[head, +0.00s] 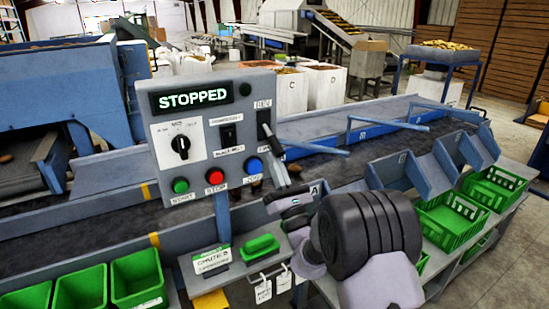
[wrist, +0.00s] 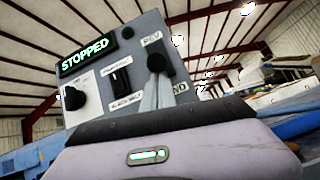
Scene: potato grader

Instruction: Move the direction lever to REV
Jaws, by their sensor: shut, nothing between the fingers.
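The direction lever (head: 279,160) is a black handle at the right side of the grey control panel (head: 242,91). In the wrist view, the grey fingers (wrist: 156,97) lie just below the knob. I cannot tell whether they touch it.
The panel also carries a rotary knob (head: 181,146), a black switch (head: 228,134) and green, red and blue buttons. Its display (head: 193,98) reads STOPPED. A dark conveyor belt (head: 120,212) runs behind. Green crates (head: 137,279) stand at lower left and right.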

